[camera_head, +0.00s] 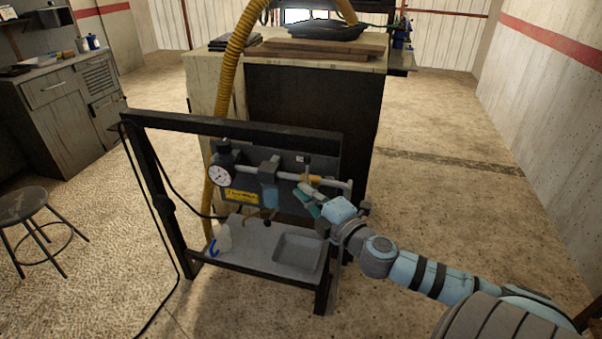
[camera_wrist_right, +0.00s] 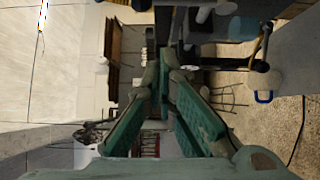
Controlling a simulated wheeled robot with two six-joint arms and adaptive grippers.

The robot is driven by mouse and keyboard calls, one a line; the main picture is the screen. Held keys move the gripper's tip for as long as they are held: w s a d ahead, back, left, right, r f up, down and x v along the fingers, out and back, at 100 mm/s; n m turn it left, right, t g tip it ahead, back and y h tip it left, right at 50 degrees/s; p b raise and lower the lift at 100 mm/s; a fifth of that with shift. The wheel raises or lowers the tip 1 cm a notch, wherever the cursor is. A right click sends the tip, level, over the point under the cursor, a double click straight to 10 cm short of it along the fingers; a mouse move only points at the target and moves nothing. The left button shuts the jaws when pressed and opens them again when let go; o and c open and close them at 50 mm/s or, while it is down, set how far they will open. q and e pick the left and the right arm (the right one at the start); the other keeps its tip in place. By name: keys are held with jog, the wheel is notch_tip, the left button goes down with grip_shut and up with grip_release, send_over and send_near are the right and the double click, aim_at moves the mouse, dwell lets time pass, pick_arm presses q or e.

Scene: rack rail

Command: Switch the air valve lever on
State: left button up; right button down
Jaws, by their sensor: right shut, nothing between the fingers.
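The air line is a grey horizontal pipe (camera_head: 335,183) on a dark panel in a black rack frame. A small orange-yellow part (camera_head: 315,178), which looks like the valve lever, sits on the pipe; its exact position is too small to tell. My right gripper (camera_head: 305,194) comes in from the right, close below and left of that part; I cannot tell whether they touch. In the right wrist view its green-padded fingers (camera_wrist_right: 167,75) are shut and empty. The lever cannot be made out there. My left gripper is not in view.
A round gauge (camera_head: 220,175) and a blue-bowled filter (camera_head: 269,195) sit left of my right gripper. Floor is free at the right.

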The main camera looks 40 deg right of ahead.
aim_at(307, 175)
jog(key=w+d, duration=0.3)
jog(key=w, duration=0.3)
jog(key=shift+w+d, duration=0.2)
jog(key=shift+d, duration=0.1)
dwell(0.4)
